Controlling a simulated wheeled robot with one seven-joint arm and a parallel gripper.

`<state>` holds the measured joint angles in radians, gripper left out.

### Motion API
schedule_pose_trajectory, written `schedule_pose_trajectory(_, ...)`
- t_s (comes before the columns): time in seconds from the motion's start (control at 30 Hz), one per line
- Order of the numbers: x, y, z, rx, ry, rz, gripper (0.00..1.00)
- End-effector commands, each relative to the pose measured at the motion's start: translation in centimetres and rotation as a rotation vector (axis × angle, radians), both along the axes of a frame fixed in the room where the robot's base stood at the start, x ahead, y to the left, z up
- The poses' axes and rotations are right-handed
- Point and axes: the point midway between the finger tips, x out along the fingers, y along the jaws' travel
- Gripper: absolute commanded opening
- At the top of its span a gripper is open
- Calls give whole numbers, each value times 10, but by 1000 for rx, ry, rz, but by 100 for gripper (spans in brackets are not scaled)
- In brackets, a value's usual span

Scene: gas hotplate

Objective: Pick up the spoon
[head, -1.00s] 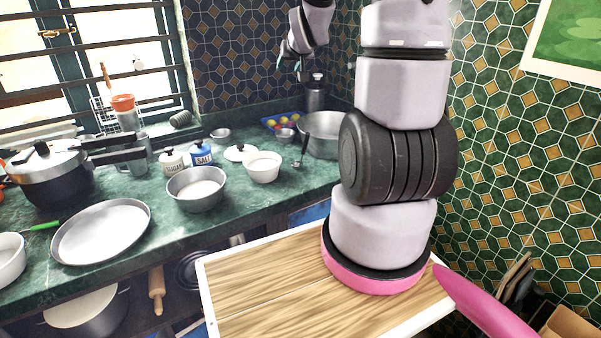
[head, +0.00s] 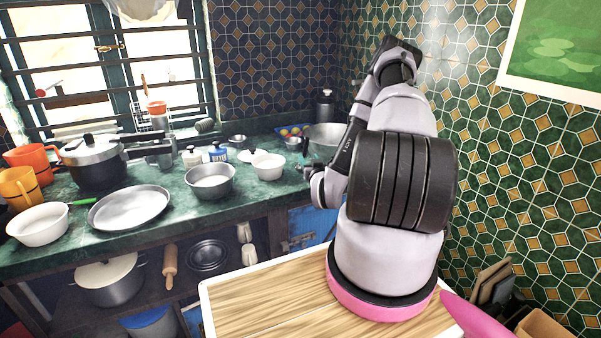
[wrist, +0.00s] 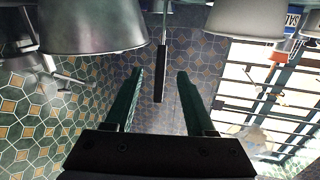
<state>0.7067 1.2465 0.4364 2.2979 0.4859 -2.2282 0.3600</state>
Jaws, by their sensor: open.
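The spoon (wrist: 160,68) shows in the wrist view as a dark handle with a thin metal neck running to the top edge; its bowl is out of that view. In the head view its dark handle (head: 305,146) stands up at the counter's right end, with its lower part hidden near my gripper. My gripper (wrist: 160,80) is open, with one green finger on each side of the handle in the wrist view. I see no finger touching it. In the head view my gripper (head: 306,172) is low at the counter's front edge, small and partly hidden by my arm.
A large metal pot (head: 328,136) stands close behind the spoon. A white bowl (head: 268,167) and a grey pan (head: 210,181) stand to the left. A metal pot (wrist: 90,25) and a pale bowl (wrist: 245,18) flank the spoon in the wrist view. The green counter (head: 165,232) has a front edge nearby.

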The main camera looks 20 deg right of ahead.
Motion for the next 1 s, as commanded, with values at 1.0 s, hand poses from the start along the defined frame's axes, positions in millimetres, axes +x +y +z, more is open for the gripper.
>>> schedule_pose_trajectory(1.0,102,-22,-5,-7,-14,-1,55)
